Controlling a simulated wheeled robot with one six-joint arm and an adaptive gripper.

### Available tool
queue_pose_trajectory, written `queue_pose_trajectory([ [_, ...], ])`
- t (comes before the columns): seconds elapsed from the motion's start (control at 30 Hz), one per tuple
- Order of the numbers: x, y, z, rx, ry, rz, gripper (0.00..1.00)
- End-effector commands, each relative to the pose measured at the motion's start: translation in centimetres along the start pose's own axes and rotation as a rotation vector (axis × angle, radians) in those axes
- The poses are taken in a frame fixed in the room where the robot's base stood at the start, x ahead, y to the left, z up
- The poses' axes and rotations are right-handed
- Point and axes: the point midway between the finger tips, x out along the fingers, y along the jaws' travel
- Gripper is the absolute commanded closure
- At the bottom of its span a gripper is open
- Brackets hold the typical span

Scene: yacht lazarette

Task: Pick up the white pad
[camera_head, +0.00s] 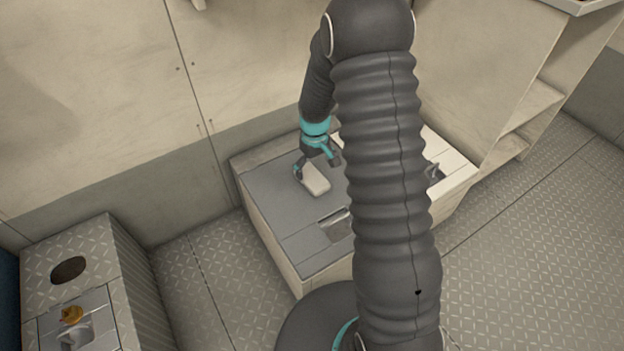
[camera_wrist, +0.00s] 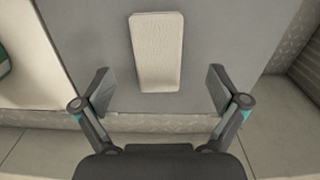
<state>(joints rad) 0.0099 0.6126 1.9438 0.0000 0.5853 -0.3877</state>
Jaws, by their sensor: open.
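The white pad (camera_head: 314,180) is a pale, rounded rectangular block lying flat on the grey top of a low locker (camera_head: 279,199). In the wrist view the white pad (camera_wrist: 157,52) lies lengthwise, near the top middle. My gripper (camera_head: 316,167) is over the pad's far end in the head view. In the wrist view my gripper (camera_wrist: 160,90) is open, its two fingers spread to either side of the pad's near end. Nothing is held between them. I cannot tell how high the fingertips are above the surface.
A recessed metal latch (camera_head: 334,224) is set in the locker top. A treadplate box (camera_head: 68,270) with a round hole and a small orange item (camera_head: 71,314) stands at lower left. Pale shelving (camera_head: 530,100) is at right. Walls stand close behind the locker.

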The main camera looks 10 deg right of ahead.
Motion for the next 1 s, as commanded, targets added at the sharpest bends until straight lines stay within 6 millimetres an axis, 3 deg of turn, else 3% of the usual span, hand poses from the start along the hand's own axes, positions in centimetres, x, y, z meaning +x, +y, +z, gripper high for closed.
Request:
queue_pose_trajectory([
  [0.17, 1.0, 0.0, 0.1, 0.0, -0.002, -0.001, 0.03],
  [0.5, 5.2, 0.3, 0.2, 0.0, -0.002, -0.001, 0.03],
  [0.83, 5.8, 0.4, 0.1, 0.0, 0.0, 0.0, 0.03],
  [1.0, 5.7, 0.4, 0.1, 0.0, 0.0, 0.0, 0.46],
])
